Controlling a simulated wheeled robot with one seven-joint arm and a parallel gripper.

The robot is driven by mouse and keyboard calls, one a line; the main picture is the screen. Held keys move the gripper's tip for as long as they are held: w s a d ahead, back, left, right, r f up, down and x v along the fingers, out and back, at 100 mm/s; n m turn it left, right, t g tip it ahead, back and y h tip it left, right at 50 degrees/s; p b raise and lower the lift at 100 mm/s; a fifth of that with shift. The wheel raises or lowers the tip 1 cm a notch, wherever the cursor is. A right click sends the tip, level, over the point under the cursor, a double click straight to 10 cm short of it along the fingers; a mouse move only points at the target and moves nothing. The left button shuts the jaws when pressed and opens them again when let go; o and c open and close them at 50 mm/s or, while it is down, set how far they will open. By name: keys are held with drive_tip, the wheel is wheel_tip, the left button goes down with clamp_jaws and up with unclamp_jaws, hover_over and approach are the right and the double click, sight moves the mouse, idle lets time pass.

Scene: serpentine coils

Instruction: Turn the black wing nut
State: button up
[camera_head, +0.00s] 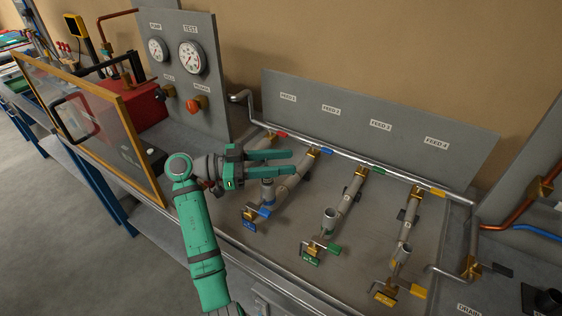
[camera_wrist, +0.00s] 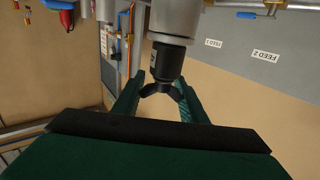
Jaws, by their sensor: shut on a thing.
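The black wing nut (camera_wrist: 162,89) sits at the end of a grey cylinder (camera_wrist: 176,20) with a black collar in the wrist view. Its two wings spread left and right. My gripper (camera_wrist: 158,93) has one green finger on each side of the nut and is shut on its wings. In the head view my gripper (camera_head: 291,161) reaches right, level, over the left-hand feed pipes. I cannot make out the wing nut there; the fingers seem to hide it.
Several grey feed pipes with coloured tags, such as the green-tagged pipe (camera_head: 329,220), slope across the bench. A labelled grey panel (camera_head: 375,125) stands behind. A gauge panel (camera_head: 178,75) and a wood-framed clear door (camera_head: 105,130) stand close on the left.

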drive_tip(key=shift+r, duration=0.15)
drive_tip(key=o, duration=1.1)
drive_tip(key=a, duration=1)
drive_tip(key=shift+s+a, duration=0.25)
drive_tip(key=shift+a, duration=0.15)
